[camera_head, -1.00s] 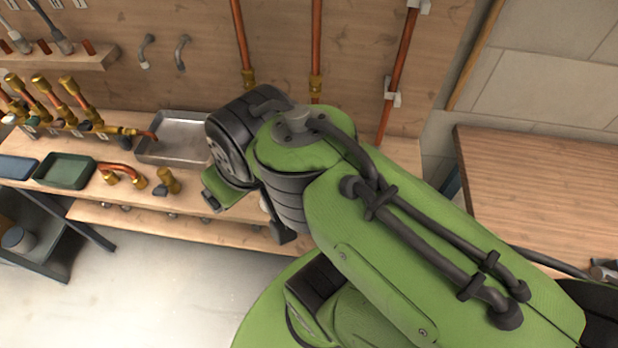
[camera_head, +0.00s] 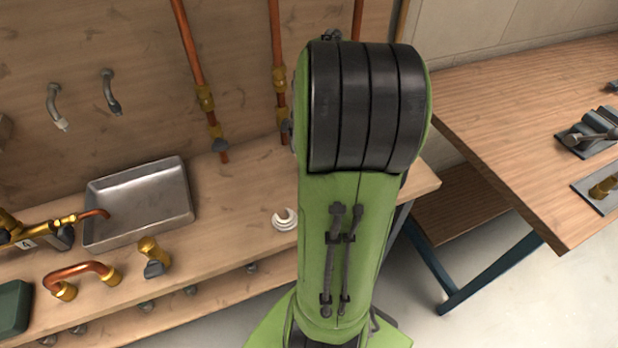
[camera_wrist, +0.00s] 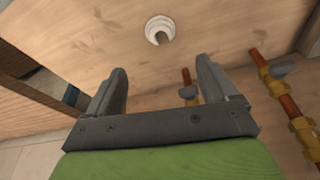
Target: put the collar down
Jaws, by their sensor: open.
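The collar (camera_head: 285,219) is a small white ring with a gap in its side. It lies on the wooden bench top (camera_head: 240,195), between the metal tray and my arm. In the wrist view the collar (camera_wrist: 158,29) lies on the bare wood, beyond the fingertips and apart from them. My gripper (camera_wrist: 160,80) is open, with nothing between its two grey fingers. In the head view my green arm hides the gripper.
A metal tray (camera_head: 140,205) stands on the bench left of the collar. A brass fitting (camera_head: 152,256) and a bent copper pipe (camera_head: 80,277) lie nearer the front edge. Vertical copper pipes (camera_head: 192,60) run down the back board. A second wooden table (camera_head: 530,110) stands at right.

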